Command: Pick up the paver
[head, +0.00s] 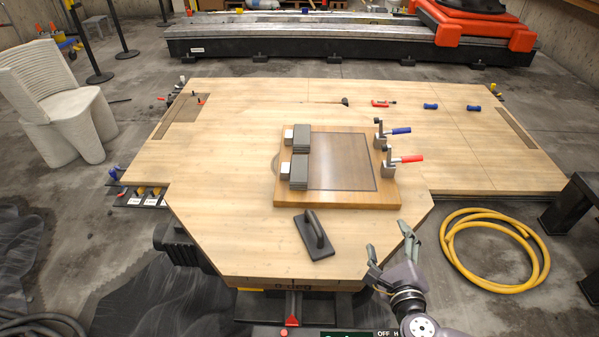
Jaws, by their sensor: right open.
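Nothing in the head view is plainly marked as the paver. A flat, square brownish plate (345,160) lies on a wooden board (300,198) at the middle of the table. Two dark grey blocks stand along the plate's left edge, a far one (302,140) and a near one (299,172). A black float with a bar handle (316,235) lies on the table in front of the board. My right gripper (388,241) is open and empty, near the table's front right edge, right of the float and apart from it. My left gripper is out of view.
A red-handled clamp (404,159) and a blue-handled clamp (394,131) stand at the board's right side. Small blue tools and a red tool (383,103) lie at the back right of the wooden table (230,220). A yellow hose (500,285) lies coiled on the floor.

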